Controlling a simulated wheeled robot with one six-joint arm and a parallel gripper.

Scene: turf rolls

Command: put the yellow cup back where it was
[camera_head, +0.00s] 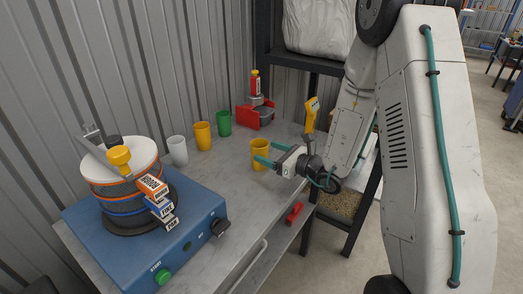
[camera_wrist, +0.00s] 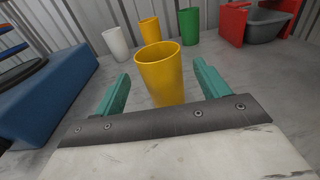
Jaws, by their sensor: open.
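A yellow cup (camera_head: 259,152) stands upright on the grey bench, in front of a row of cups. My gripper (camera_head: 270,154) is open at this cup. In the wrist view the cup (camera_wrist: 160,75) rises between the two teal fingers, with a visible gap on each side; its lower front is partly hidden by my gripper. A second yellow cup (camera_head: 202,136) stands behind in the row, between a white cup (camera_head: 178,150) and a green cup (camera_head: 224,122). It also shows in the wrist view (camera_wrist: 150,31).
A blue machine (camera_head: 190,245) with stacked sieves (camera_head: 125,185) stands at the left. A red holder with a grey tub (camera_head: 256,113) is at the back right. The bench between cups and machine is clear.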

